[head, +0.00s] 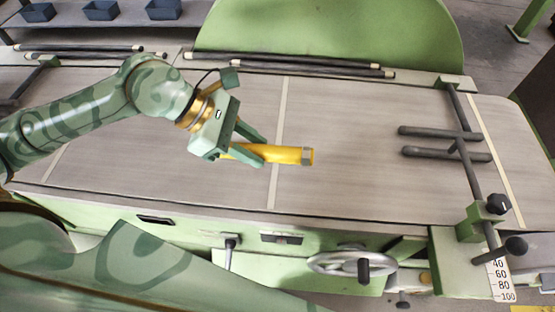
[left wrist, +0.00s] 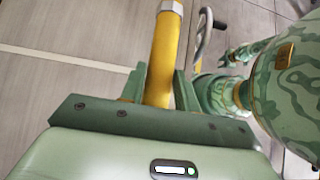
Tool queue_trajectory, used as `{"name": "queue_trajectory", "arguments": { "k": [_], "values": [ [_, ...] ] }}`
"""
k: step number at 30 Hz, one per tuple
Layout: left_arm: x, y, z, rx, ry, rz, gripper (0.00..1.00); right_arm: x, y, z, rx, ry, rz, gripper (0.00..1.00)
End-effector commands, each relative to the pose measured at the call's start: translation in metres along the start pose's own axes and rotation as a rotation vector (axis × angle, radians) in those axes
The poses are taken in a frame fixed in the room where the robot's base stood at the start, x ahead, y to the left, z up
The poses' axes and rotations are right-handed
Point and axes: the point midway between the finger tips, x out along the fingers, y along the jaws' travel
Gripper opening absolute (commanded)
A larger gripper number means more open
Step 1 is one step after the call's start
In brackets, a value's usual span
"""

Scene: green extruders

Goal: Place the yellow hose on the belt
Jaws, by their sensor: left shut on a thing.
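The yellow hose (head: 280,154) is a short yellow tube with a grey metal end fitting. My left gripper (head: 256,149) is shut on it near its left end, and the fitting points right in the head view. In the left wrist view the hose (left wrist: 161,60) lies between the two green fingers, with its fitting away from the palm. The grey belt (head: 350,185) lies beneath the hose. I cannot tell whether the hose touches the belt or is held just above it.
Dark forked bars (head: 445,143) stand over the belt at the right. Dark rods (head: 290,63) lie along the back edge, before a green rounded panel (head: 330,25). A handwheel (head: 350,263) sits at the front.

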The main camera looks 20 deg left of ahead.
Motion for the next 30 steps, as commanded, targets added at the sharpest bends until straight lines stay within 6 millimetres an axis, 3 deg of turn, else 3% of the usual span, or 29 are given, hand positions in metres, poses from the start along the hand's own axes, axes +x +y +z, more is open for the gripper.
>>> {"name": "queue_trajectory", "arguments": {
  "k": [3, 6, 14, 18, 30],
  "values": [
    [0.031, 0.015, -0.005, -0.003, -0.003, -0.003, 0.05, 0.004, 0.001, -0.002, 0.001, 0.004, 0.001, 0.36],
    [0.048, 0.024, -0.010, -0.002, -0.002, -0.001, 0.05, 0.007, 0.001, -0.003, 0.001, 0.004, 0.001, 0.36],
    [0.069, 0.035, -0.015, -0.001, -0.001, 0.000, 0.05, 0.011, 0.000, -0.002, 0.001, 0.002, 0.000, 0.36],
    [0.088, 0.035, -0.033, -0.005, 0.000, -0.003, 0.05, 0.016, 0.000, 0.000, 0.001, -0.001, -0.001, 0.36],
    [0.094, 0.035, -0.039, 0.000, 0.000, 0.000, 0.05, 0.018, -0.001, 0.001, 0.000, -0.004, -0.002, 0.36]
  ]
}}
